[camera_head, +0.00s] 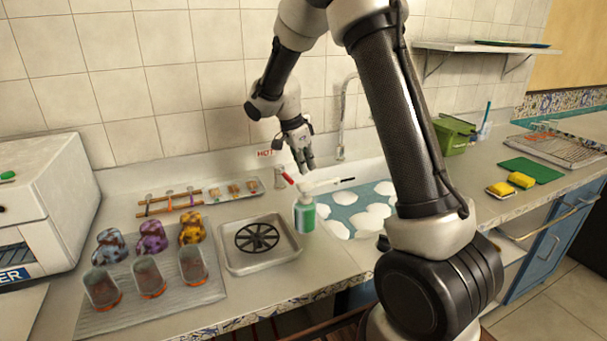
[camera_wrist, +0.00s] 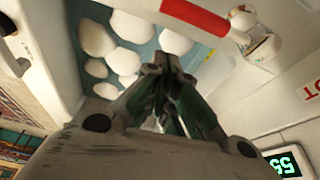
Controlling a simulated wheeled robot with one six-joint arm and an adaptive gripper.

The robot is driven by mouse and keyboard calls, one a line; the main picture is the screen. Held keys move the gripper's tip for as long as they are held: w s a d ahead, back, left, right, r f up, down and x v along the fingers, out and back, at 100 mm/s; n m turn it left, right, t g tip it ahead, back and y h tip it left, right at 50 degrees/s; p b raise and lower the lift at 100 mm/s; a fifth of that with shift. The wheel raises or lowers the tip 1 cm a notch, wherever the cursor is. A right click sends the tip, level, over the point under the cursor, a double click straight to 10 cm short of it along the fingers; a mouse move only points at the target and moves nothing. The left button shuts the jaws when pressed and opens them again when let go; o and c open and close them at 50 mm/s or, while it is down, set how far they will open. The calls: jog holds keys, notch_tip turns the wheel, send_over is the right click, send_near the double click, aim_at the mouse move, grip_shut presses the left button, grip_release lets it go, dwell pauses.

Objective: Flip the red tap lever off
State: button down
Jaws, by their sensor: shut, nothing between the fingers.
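The red tap lever (camera_head: 288,178) shows in the head view just left of my gripper's fingertips, near the wall behind the sink. In the wrist view the red lever (camera_wrist: 195,17) crosses the top, slanting, just beyond the fingertips. My gripper (camera_head: 306,168) points down in the head view, and its fingers are together and empty. In the wrist view my gripper (camera_wrist: 167,65) sits below the lever; I cannot tell whether they touch. A white fitting (camera_wrist: 262,45) stands by the lever's right end. A HOT label (camera_head: 265,153) is on the ledge behind.
A green-and-white bottle (camera_head: 305,216) stands close below my gripper. The sink (camera_head: 338,214) holds several white pieces, with a curved metal faucet (camera_head: 343,112) behind it. A metal tray (camera_head: 234,261) with a black grate and several cups (camera_head: 148,280) are to the left.

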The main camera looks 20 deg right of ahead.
jog(key=v, duration=0.7)
jog(key=shift+w+d, duration=0.1)
jog(key=shift+d, duration=0.05)
jog(key=s+d+r+n+t+y, duration=0.1)
jog(key=s+r+n, duration=0.2)
jog(key=s, duration=0.8)
jog(key=s+d+r+n+t+y, duration=0.1)
jog(key=s+r+n, duration=0.1)
jog(key=s+n, duration=0.6)
jog(key=s+d+r+n+t+y, duration=0.1)
jog(key=s+n, duration=0.5)
jog(key=s, duration=0.8)
jog(key=shift+d+r+t+y, duration=0.3)
jog(key=shift+d+r+t, duration=0.3)
jog(key=shift+r, duration=0.7)
